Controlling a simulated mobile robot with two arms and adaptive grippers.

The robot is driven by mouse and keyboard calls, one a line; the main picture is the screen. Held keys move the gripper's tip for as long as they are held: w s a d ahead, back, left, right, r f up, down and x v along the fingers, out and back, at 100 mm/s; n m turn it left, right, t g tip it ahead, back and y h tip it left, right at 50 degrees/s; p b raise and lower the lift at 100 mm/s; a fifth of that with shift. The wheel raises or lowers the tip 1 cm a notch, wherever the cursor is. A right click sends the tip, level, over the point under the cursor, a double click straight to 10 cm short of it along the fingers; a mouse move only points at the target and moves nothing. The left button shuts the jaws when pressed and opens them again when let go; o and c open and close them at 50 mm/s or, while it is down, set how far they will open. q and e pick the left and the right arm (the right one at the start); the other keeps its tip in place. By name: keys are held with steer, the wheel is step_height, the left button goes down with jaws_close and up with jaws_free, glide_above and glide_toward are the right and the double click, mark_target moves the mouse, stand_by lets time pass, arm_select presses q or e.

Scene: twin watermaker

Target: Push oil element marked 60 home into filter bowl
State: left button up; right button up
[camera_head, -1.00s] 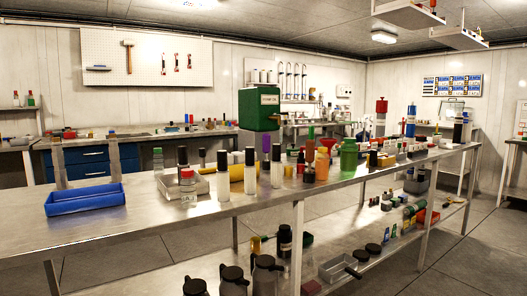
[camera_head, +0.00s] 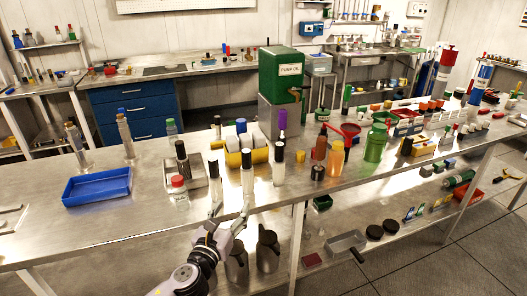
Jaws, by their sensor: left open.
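My left gripper (camera_head: 231,210) is open and empty at the front edge of the steel bench. Its two fingers point away from me, just in front of white upright cylinders with black tops: one at the left (camera_head: 215,183), one in the middle (camera_head: 247,176) and one at the right (camera_head: 279,164). The middle cylinder is closest to the right finger; I cannot tell whether they touch. No mark 60 is readable on any of them, and I cannot tell which thing is the oil element or the filter bowl. My right gripper is not in view.
Dark jugs (camera_head: 268,250) stand on the lower shelf. The bench's left front is mostly clear.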

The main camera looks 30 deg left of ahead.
mark_target(245, 173)
arm_select(q)
steer(key=shift+y, duration=0.3)
steer(key=x, duration=0.7)
steer(key=p+x, duration=0.1)
steer(key=x, duration=0.3)
steer(key=shift+a+r, duration=0.2)
steer(key=shift+a, duration=0.25)
steer(key=shift+a+f+x, duration=0.1)
steer(key=shift+f+x, duration=0.05)
steer(key=shift+x, duration=0.9)
steer(key=shift+a+f+x, duration=0.1)
steer(key=shift+a+x, duration=0.05)
steer(key=shift+x, duration=0.95)
steer(key=shift+a+f+x, duration=0.1)
steer(key=shift+f+x, duration=0.05)
steer(key=shift+x, duration=0.9)
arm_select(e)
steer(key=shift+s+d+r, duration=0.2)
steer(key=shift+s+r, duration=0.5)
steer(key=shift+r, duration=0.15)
arm_select(q)
steer(key=shift+s, duration=0.1)
steer(key=c, duration=1.3)
steer(key=shift+r, duration=0.15)
